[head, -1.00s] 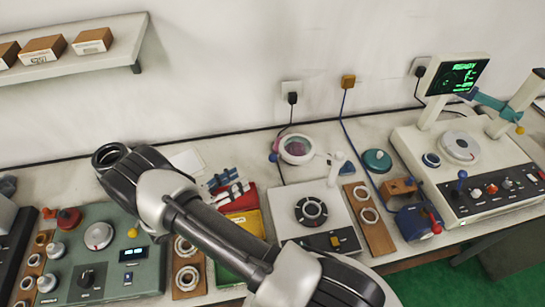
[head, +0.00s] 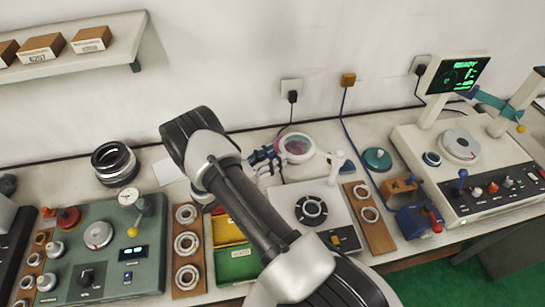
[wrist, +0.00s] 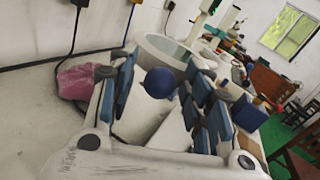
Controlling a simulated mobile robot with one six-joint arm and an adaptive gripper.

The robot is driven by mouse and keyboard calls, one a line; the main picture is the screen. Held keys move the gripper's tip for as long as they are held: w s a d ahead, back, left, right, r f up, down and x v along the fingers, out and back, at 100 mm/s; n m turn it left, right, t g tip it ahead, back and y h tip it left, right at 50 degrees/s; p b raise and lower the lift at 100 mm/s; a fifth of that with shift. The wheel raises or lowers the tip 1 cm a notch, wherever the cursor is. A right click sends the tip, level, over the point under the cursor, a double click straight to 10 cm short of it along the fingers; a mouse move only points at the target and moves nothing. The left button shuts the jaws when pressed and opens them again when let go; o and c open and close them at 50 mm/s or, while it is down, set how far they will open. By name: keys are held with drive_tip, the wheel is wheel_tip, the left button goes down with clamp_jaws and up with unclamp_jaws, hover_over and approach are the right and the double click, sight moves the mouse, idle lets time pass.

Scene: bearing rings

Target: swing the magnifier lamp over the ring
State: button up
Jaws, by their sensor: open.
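The magnifier lamp (head: 297,149) has a round white head with a lens. Its white arm reaches right to a short post (head: 340,165) at the back of a white station (head: 290,230). A black round holder (head: 311,210) with a pale ring-like centre is on that station, in front of and slightly right of the lamp head. My gripper (head: 266,160) is open just left of the lamp head. In the wrist view, the lamp's blue ball knob (wrist: 160,82) shows between the open blue-padded fingers (wrist: 163,72), with the lamp head (wrist: 168,48) beyond. Contact with the knob cannot be told.
Wooden boards with rings (head: 367,215) (head: 187,245) flank the station. Red, yellow and green bins (head: 238,263) lie under my arm. A green tester (head: 100,250) is at left, a screen unit (head: 470,165) at right. A pink cloth (wrist: 76,80) lies beside the fingers.

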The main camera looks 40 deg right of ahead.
drive_tip(key=shift+c, duration=0.3)
clamp_jaws()
idle(0.5)
